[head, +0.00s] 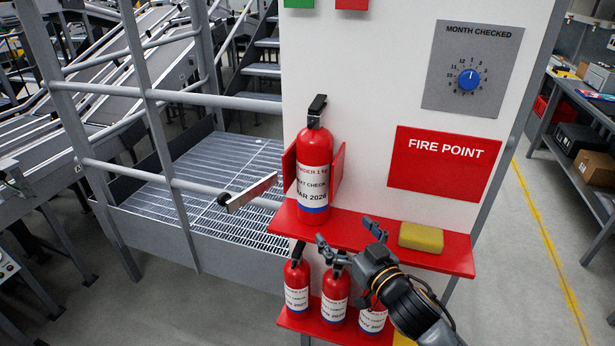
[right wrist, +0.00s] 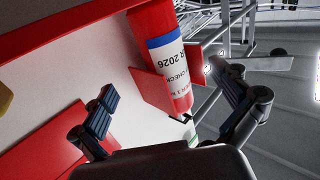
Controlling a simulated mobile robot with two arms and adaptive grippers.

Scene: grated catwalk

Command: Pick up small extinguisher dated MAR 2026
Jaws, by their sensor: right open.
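A red extinguisher (head: 314,175) with a black handle stands upright on the upper red shelf (head: 350,232), between red side plates. Its white label reads "NEXT CHECK" and "AR 2026", the first letter cut off, above a blue band. It shows upside down in the right wrist view (right wrist: 165,55), beyond the fingers. Three smaller-looking red extinguishers stand on the lower shelf: left (head: 297,285), middle (head: 335,295) and right (head: 372,317); their months are too small to read surely. My right gripper (head: 347,236) is open and empty, in front of the upper shelf's edge. My left gripper is out of view.
A grey strap (head: 252,192) with a black knob sticks out left of the upper extinguisher. A yellow sponge-like block (head: 421,237) lies on the upper shelf's right part. The white panel (head: 385,100) behind carries a dial and a FIRE POINT sign. Railings stand left.

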